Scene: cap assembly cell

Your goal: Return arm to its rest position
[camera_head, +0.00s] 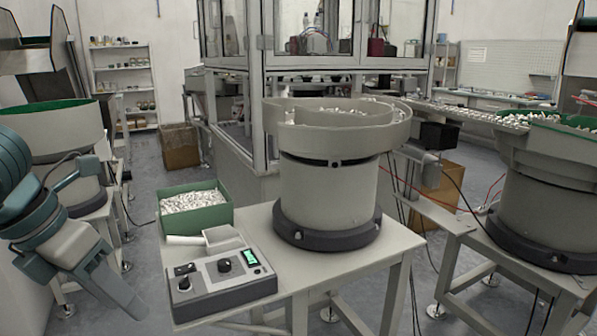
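My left arm comes in from the left edge, with its gripper (112,290) pointing down and to the right. The gripper hangs left of the feeder table (375,262), apart from the table and the control box. I see its fingers from the side, overlapping, so the gap between them is hidden. No held object shows at the fingertips. My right arm and gripper are not in view.
On the table are a green bin (196,222) of small white parts, a scoop (222,238), a control box (223,283) and a bowl feeder (328,195). Other feeders stand at left (55,135) and right (545,215). A glazed cabinet frame (257,90) stands behind.

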